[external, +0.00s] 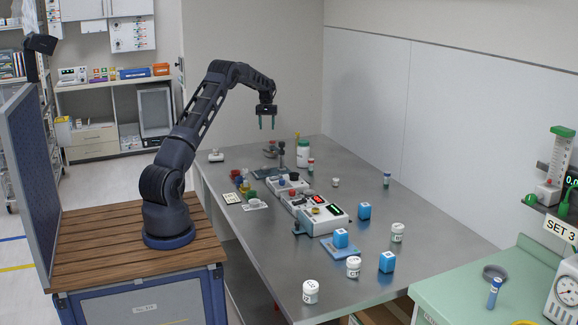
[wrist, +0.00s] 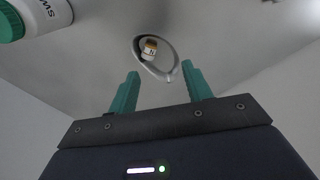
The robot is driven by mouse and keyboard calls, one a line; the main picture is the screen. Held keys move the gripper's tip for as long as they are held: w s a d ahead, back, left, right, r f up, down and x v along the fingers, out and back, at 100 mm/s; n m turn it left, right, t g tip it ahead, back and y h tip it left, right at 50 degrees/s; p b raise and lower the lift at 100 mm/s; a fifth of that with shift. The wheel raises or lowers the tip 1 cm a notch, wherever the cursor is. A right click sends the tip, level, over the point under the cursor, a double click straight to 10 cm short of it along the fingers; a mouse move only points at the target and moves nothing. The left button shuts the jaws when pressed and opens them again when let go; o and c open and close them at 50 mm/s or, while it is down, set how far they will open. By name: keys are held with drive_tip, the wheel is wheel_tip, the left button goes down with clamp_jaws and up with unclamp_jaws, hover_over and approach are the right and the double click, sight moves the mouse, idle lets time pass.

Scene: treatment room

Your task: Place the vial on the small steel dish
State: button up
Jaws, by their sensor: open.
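The small steel dish (wrist: 171,69) lies past my fingertips in the wrist view. In the external view the dish (external: 269,154) is small at the far end of the steel table, and the vial is too small to make out clearly. My gripper (external: 267,122) hangs above that end, fingers down. In the wrist view my gripper (wrist: 160,71) is open, with nothing between its fingers.
A white bottle (external: 303,155) with a green cap stands right of the dish; it also shows in the wrist view (wrist: 45,14). A dark stand (external: 282,155) is close by. White devices (external: 318,213), blue boxes (external: 364,211) and white jars (external: 310,291) occupy the nearer table.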

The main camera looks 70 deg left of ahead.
drive_tip(key=shift+r, duration=0.55)
drive_tip(key=shift+r, duration=0.1)
